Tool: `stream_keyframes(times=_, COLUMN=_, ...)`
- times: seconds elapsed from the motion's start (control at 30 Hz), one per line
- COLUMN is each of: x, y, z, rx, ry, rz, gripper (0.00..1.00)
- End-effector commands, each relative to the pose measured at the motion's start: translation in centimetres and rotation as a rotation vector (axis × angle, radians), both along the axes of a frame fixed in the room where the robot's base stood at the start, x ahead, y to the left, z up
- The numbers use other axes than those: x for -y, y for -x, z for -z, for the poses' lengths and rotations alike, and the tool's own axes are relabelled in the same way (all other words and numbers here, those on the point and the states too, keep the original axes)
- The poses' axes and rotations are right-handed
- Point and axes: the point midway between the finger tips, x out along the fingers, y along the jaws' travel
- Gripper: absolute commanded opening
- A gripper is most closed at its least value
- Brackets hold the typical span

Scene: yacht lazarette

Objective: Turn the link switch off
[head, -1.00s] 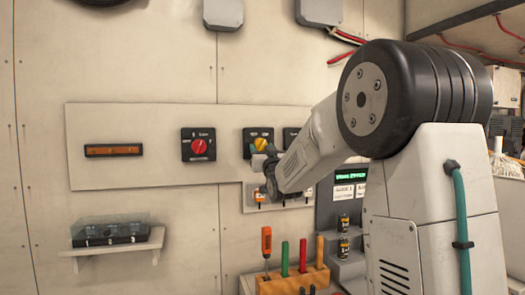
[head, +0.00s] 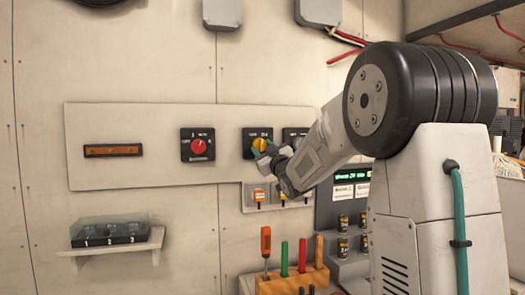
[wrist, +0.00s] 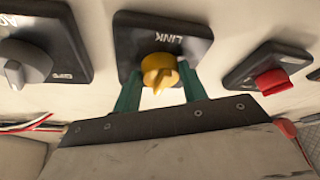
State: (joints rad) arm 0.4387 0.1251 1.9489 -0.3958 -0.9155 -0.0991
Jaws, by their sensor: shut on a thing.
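The link switch is a dark square plate (wrist: 190,42) with a yellow knob (wrist: 160,72) in the wrist view, where its LINK label appears upside down. The knob's ridge points towards the picture bottom there. In the head view the yellow knob (head: 260,144) shows on the wall panel, partly covered by my gripper (head: 266,157). My gripper's teal fingers (wrist: 161,82) stand on both sides of the knob and are shut on it. The knob's off mark cannot be read.
A switch with a red knob (head: 198,146) is to the left on the white panel (head: 100,170). A switch with a grey knob (wrist: 25,68) is on the other side. Small orange switches (head: 258,195) sit below. A tool rack (head: 290,284) with upright handles stands lower down.

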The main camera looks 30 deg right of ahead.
Motion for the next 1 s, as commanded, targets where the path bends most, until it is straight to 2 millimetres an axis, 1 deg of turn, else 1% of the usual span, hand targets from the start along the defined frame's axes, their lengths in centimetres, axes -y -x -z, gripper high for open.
stream_keyframes(times=0.2, x=0.27, y=0.09, z=-0.16, rx=-0.057, ry=0.196, rz=0.002, gripper=0.19)
stream_keyframes(times=0.5, x=0.41, y=0.14, z=-0.35, rx=-0.122, ry=0.426, rz=0.001, gripper=0.19)
stream_keyframes(times=0.73, x=0.45, y=0.16, z=-0.46, rx=-0.155, ry=0.539, rz=0.000, gripper=0.19)
stream_keyframes(times=1.0, x=0.42, y=0.14, z=-0.47, rx=-0.172, ry=0.595, rz=-0.001, gripper=0.19)
